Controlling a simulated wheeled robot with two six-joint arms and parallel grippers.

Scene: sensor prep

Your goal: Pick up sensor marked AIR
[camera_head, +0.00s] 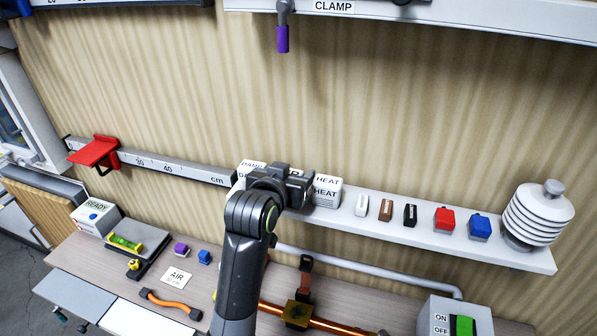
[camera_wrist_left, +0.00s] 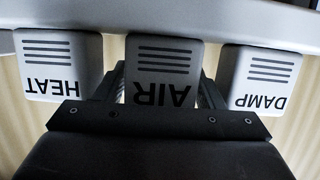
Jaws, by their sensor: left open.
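The white box sensor marked AIR (camera_wrist_left: 163,62) is in the middle of the left wrist view, its lettering upside down. The sensor marked HEAT (camera_wrist_left: 57,67) stands left of it there and the one marked DAMP (camera_wrist_left: 262,78) right of it. My left gripper (camera_wrist_left: 163,92) is open, one finger in each gap beside the AIR sensor. I cannot tell whether the fingers touch it. In the head view my left gripper (camera_head: 284,178) is at the shelf and hides most of the AIR sensor, between DAMP (camera_head: 247,170) and HEAT (camera_head: 327,191). My right gripper is not in view.
The wall shelf (camera_head: 400,229) also carries small coloured blocks and a white ribbed cylinder (camera_head: 540,213). Below, the workbench holds an AIR card (camera_head: 177,277), a READY box (camera_head: 95,216), and an ON/OFF switch box (camera_head: 440,318). A purple-handled clamp (camera_head: 282,38) hangs above.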

